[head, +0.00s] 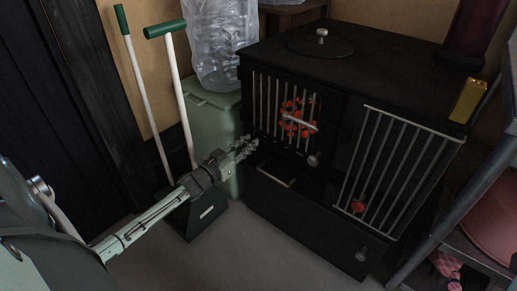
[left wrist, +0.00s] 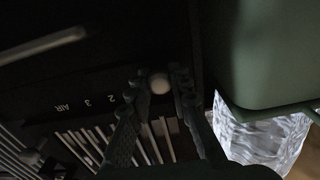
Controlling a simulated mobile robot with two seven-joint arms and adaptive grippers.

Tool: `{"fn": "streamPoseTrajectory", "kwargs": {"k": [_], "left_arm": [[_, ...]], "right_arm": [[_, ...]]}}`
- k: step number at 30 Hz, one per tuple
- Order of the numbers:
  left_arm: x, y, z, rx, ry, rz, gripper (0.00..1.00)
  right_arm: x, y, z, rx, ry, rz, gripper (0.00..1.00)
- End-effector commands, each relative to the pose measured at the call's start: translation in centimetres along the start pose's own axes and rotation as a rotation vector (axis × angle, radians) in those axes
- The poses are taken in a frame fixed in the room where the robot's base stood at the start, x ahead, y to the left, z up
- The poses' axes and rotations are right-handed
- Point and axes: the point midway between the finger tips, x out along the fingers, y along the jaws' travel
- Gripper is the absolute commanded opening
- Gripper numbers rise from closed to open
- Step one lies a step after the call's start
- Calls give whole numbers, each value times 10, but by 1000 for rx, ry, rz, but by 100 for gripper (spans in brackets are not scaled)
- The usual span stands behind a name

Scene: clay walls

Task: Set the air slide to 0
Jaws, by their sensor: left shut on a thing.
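The black stove (head: 300,215) stands against the wall in the head view. My left gripper (head: 247,144) reaches its front at the left edge, beside the barred door. In the left wrist view my left gripper (left wrist: 158,88) is shut on a small pale round knob, the air slide (left wrist: 160,83). The marks "AIR", "3" and "2" (left wrist: 87,101) show upside down on the dark front, to the left of the knob. Any further numbers are hidden by the finger. The knob is hidden in the head view. My right gripper is not in view.
A barred stove door (head: 284,105) with orange glow is just right of my gripper. A second barred panel (head: 395,165) is further right. A green box (head: 215,110) with a clear bag (head: 222,45) and green-handled tools (head: 175,85) stand left. Floor in front is clear.

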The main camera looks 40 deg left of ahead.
Motion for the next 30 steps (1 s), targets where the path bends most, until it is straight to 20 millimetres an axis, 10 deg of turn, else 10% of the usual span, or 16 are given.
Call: {"fn": "streamPoseTrajectory", "kwargs": {"k": [10,11,15,30], "left_arm": [[-2,-8,2,-2,-4,-4,0],[-2,-8,2,-2,-4,-5,21],[-2,-8,2,-2,-4,-4,39],[-23,-5,3,-1,-5,1,40]], "right_arm": [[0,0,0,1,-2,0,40],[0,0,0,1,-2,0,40],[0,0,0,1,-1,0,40],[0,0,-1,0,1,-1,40]]}}
